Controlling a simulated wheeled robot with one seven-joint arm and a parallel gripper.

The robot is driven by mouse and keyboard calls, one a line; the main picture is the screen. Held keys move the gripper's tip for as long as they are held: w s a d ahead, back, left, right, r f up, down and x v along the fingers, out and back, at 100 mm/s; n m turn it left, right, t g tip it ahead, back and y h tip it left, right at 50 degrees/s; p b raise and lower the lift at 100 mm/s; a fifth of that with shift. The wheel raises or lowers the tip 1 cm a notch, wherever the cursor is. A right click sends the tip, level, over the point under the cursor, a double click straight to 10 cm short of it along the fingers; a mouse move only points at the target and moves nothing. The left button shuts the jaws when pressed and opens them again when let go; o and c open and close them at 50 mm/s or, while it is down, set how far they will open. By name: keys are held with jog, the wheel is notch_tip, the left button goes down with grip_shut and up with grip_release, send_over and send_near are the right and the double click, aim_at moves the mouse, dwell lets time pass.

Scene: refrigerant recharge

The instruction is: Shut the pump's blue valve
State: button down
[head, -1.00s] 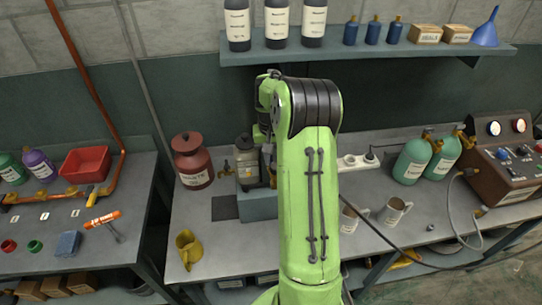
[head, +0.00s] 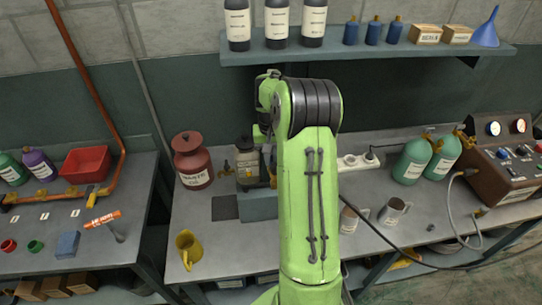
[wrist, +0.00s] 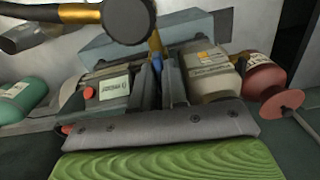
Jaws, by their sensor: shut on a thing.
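The pump (head: 247,172) stands on a grey-blue block (head: 258,206) on the middle bench, partly hidden behind my arm. The blue valve (wrist: 157,62) shows as a small blue piece between my fingertips, below a brass stem. My gripper (wrist: 158,72) is shut on it. The fingers hide most of the valve, so its angle cannot be told. In the head view my arm hides the gripper.
A round black knob (wrist: 128,20) on a brass fitting is close to the fingers. A red waste can (head: 193,160) stands left of the pump. A yellow jug (head: 187,248) is at the bench's front left. Teal cylinders (head: 412,160) and a power strip (head: 358,161) are to the right.

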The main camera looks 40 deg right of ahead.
jog(key=m, duration=0.3)
jog(key=shift+b, duration=0.35)
jog(key=shift+d+f+m+b, duration=0.1)
jog(key=shift+m+b, duration=0.25)
jog(key=shift+m, duration=1.25)
